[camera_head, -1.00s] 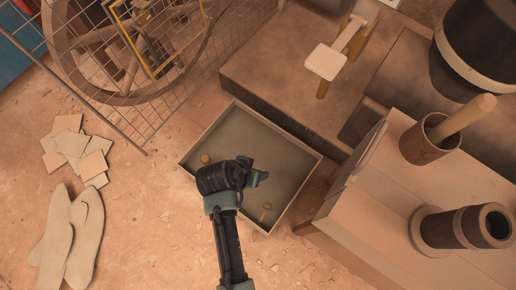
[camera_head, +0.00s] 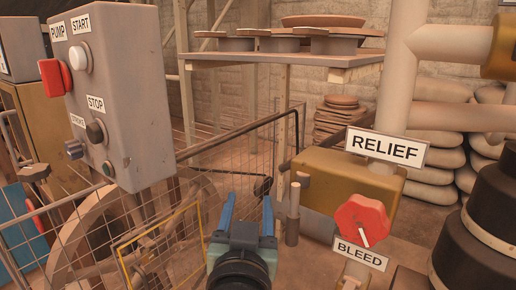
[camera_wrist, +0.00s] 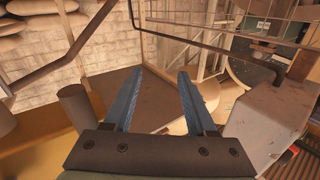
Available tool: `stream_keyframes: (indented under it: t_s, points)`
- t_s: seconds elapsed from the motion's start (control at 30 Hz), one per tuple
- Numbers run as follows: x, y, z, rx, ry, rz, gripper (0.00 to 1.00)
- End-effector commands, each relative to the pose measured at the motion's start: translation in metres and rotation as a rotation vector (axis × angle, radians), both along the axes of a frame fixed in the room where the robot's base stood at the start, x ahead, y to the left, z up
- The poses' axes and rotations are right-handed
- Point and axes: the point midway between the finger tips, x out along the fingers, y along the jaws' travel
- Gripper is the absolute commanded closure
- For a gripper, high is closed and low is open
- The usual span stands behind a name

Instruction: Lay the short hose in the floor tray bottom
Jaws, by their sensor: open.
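My gripper (camera_head: 249,198) is raised in the lower middle of the head view, with its two blue fingers apart and pointing up. In the wrist view, nothing is between the fingers of my gripper (camera_wrist: 160,74). Neither the short hose nor the floor tray can be made out in either current view.
A grey control box (camera_head: 125,95) with PUMP, START and STOP labels stands left. A wire mesh guard (camera_head: 75,235) is below it. At right are a RELIEF sign (camera_head: 388,147), a brassy block (camera_head: 345,180) and a red BLEED knob (camera_head: 362,219). A shelf (camera_head: 285,62) stands behind.

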Motion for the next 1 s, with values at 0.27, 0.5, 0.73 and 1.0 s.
stream_keyframes:
  t_s: [0.27, 0.5, 0.73, 1.0]
  points:
    - [-0.098, -0.011, 0.218, -0.077, -0.606, 0.012, 0.43]
    - [-0.151, -0.015, 0.271, -0.107, -0.801, -0.003, 0.43]
    - [-0.152, -0.015, 0.272, -0.108, -0.805, -0.004, 0.43]
    - [-0.151, -0.015, 0.291, -0.108, -0.802, -0.004, 0.43]
